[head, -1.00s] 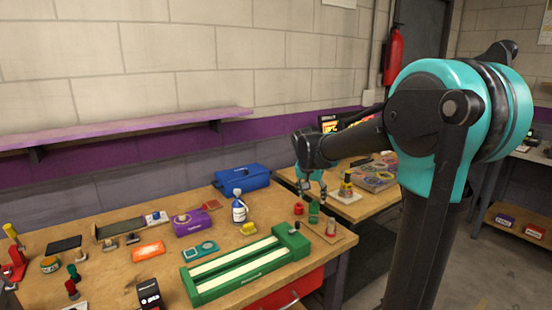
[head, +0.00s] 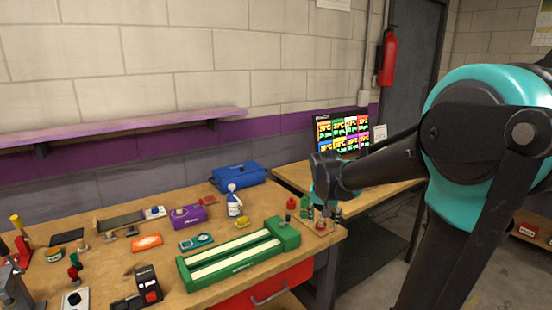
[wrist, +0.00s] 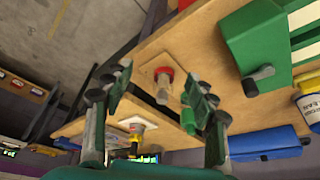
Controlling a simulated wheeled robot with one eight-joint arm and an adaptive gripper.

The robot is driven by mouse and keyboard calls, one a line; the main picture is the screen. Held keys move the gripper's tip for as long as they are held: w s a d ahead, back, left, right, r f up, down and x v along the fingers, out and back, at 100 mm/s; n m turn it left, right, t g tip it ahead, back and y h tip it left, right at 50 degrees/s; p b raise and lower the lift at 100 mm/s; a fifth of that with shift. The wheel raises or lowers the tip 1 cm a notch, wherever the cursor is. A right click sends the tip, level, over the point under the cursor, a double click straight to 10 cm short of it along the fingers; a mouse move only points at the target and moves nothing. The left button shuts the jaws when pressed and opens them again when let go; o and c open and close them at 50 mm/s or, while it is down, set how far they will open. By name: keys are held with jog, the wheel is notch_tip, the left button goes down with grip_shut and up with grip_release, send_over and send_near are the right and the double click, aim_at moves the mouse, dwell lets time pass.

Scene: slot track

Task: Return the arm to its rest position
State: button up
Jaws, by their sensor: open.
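My gripper (head: 325,208) is at the right end of the near workbench, above a small wooden board (head: 318,228), with my arm reaching in from the right. In the wrist view, my gripper (wrist: 158,82) has its two dark fingers spread well apart, with nothing visibly gripped. A small red-ringed piece (wrist: 163,74) on a pale wooden plate shows between the fingers. A green cylinder (wrist: 190,120) shows close beside the right finger; I cannot tell if they touch.
The long green slot track (head: 235,262) lies left of my gripper. A red cylinder (head: 291,203), a white spray bottle (head: 234,203) and a blue case (head: 238,174) stand near it. A second table (head: 375,197) with a colourful screen (head: 343,132) is behind. Open floor lies right.

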jog(key=s+d+f+n, duration=0.1)
jog(key=s+f, duration=0.5)
jog(key=s, duration=0.3)
jog(key=s+d+f+n+y, duration=0.1)
jog(key=s+d+f+n, duration=0.1)
jog(key=s+f, duration=0.4)
jog(key=s, duration=0.4)
jog(key=shift+s+n, duration=0.2)
jog(key=shift+n, duration=0.1)
